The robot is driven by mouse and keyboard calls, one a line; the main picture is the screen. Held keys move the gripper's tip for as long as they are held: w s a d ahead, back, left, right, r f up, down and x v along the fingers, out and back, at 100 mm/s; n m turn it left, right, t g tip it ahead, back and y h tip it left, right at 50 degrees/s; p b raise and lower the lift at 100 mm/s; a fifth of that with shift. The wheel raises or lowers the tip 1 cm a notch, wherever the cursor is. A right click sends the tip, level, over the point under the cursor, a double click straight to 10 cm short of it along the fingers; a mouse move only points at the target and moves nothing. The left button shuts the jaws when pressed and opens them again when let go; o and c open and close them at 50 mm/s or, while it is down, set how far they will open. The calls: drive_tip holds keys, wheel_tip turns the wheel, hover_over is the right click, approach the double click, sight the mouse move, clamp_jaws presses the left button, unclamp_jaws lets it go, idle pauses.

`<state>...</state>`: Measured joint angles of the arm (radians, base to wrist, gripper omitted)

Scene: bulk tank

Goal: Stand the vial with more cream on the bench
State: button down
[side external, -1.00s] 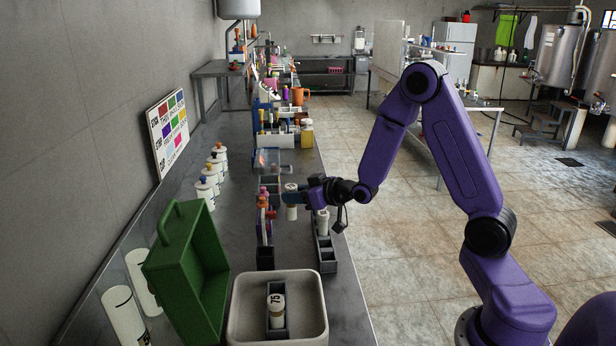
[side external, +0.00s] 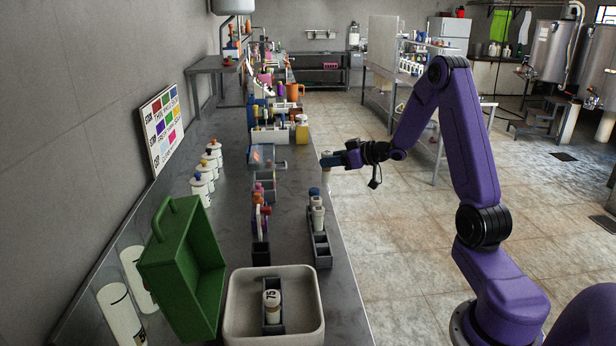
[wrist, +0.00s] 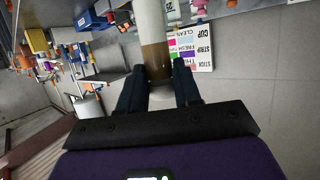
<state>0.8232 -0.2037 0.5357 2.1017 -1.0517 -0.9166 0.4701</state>
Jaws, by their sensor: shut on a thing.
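My gripper (side external: 328,161) is shut on a vial (side external: 326,174) and holds it in the air, past the bench's right edge in the side view. In the wrist view the held vial (wrist: 152,50) sits between my gripper's fingers (wrist: 160,84); it is pale along most of its length, with a brownish band near the fingers. Its cream level is unclear. A vial marked 75 (side external: 272,306) stands in a holder inside a white tub (side external: 234,310).
A green open crate (side external: 180,265) stands at the front left. White bottles (side external: 205,175) line the wall side beneath a colour chart (side external: 161,128). A dark rack with orange-topped items (side external: 260,222) stands mid-bench. Bare bench shows between that rack and the grey rack.

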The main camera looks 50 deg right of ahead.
drive_tip(key=shift+w+d+f, duration=0.85)
drive_tip(key=shift+w+f, duration=1.05)
drive_tip(key=shift+f, duration=0.15)
drive_tip(key=shift+w+d+f, duration=0.85)
drive_tip(key=shift+w+f, duration=1)
drive_tip(key=shift+f, duration=0.2)
drive_tip(key=shift+w+d+f, duration=0.85)
drive_tip(key=shift+w+f, duration=1.05)
drive_tip(key=shift+f, duration=0.15)
drive_tip(key=shift+f, duration=0.15)
drive_tip(key=c, duration=0.8)
unclamp_jaws()
